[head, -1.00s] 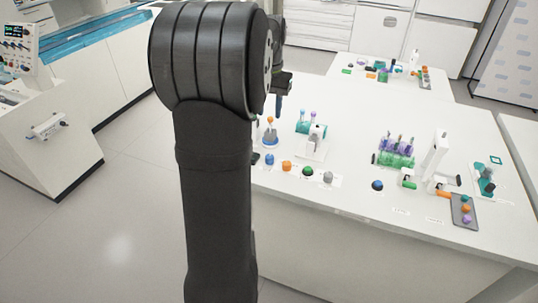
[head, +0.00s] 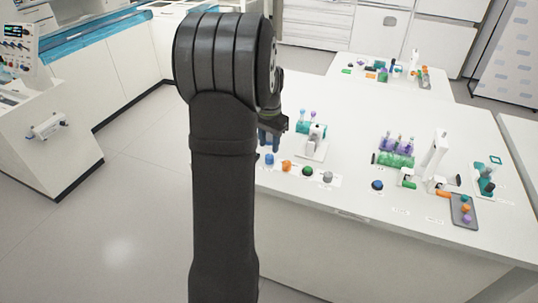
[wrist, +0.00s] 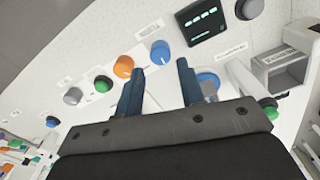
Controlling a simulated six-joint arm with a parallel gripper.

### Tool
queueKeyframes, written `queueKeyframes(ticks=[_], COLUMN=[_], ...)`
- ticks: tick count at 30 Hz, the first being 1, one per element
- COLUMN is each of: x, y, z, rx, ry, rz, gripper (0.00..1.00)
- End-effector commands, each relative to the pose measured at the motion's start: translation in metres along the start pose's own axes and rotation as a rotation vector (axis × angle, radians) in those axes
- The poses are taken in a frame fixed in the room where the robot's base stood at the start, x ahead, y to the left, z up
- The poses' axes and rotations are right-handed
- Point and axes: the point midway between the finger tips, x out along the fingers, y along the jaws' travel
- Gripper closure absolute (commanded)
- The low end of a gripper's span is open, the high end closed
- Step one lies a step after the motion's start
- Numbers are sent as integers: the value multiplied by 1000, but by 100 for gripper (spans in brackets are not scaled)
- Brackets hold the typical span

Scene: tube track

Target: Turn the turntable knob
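My gripper (wrist: 160,77) is open and empty, its two dark blue fingers apart in the wrist view. A blue knob (wrist: 160,52) on a white panel lies just beyond the gap between the fingertips, not between them. An orange knob (wrist: 123,66) is left of it, beyond the left finger. A round blue base (wrist: 208,82), perhaps the turntable, is partly hidden by the right finger. In the head view my gripper (head: 269,139) is above and close to the blue knob (head: 269,159). I cannot read which knob's label names the turntable.
A green knob (wrist: 103,84), a grey knob (wrist: 73,96) and a dark blue knob (wrist: 52,121) continue the row leftward. A display (wrist: 202,21) and black knob (wrist: 248,9) lie beyond. Tube racks (head: 396,158) stand further right.

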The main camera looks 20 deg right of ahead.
Motion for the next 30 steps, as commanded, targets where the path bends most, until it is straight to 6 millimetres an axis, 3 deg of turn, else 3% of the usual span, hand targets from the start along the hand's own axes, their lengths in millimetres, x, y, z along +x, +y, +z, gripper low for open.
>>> queueKeyframes(ticks=[3, 9, 21, 26, 30], x=[24, 48, 55, 55, 55], y=[0, 0, 0, 0, 0], z=[0, 0, 0, 0, 0], rx=[0, 0, 0, 0, -3], ry=[-3, -2, 0, 0, 0], rz=[2, 1, 0, 0, 0], gripper=[65, 65, 65, 96, 97])
